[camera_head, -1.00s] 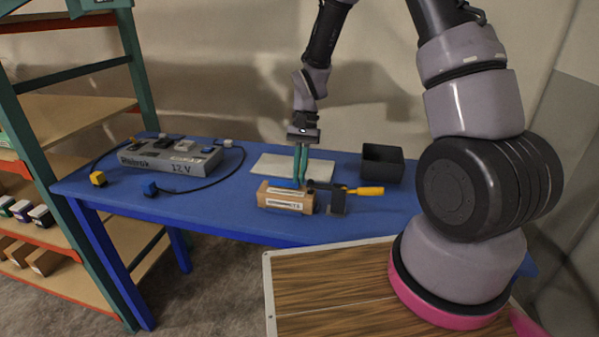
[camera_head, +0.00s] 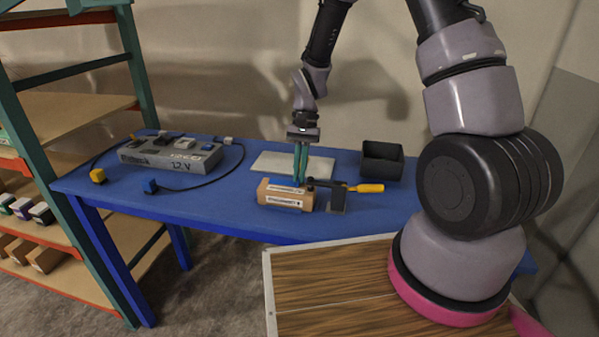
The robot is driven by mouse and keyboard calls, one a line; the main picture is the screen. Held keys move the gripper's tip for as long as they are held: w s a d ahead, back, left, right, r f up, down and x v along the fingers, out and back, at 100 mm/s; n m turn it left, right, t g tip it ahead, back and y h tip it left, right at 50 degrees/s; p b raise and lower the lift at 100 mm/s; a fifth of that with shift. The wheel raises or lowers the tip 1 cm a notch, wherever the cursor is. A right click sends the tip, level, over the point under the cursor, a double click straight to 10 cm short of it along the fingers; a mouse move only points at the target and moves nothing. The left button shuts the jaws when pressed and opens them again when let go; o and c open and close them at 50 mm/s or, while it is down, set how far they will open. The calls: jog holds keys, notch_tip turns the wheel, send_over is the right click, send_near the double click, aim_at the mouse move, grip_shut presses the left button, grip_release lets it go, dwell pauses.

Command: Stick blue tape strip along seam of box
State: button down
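The small brown cardboard box (camera_head: 312,201), with white labels on its top and front, sits on the blue table beside a dark clamp with a yellow handle (camera_head: 366,188). My gripper (camera_head: 299,183) points straight down at the box's top, its green fingertips at or just above the back part of the top. The fingers look close together, but I cannot tell whether they are shut or hold anything. The seam is too small to see.
A grey console (camera_head: 170,158) with cables, a yellow plug (camera_head: 98,176) and a blue plug (camera_head: 150,187) are at the table's left. A pale flat board (camera_head: 265,163) lies behind the box. A black open bin (camera_head: 382,162) stands back right. The table's front left is clear.

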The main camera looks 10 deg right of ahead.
jog(key=c, duration=1)
grip_release()
jog(key=shift+o, duration=0.2)
jog(key=v, duration=1.1)
jog(key=s+d+r+t, duration=0.2)
jog(key=d+r, duration=0.1)
jog(key=r, duration=0.4)
jog(key=s+d+r+t, duration=0.2)
jog(key=d+r+t, duration=0.1)
jog(key=r, duration=0.4)
jog(key=s+d+r+t, duration=0.6)
jog(key=s+r, duration=0.4)
jog(key=s, duration=0.2)
jog(key=shift+s, duration=0.15)
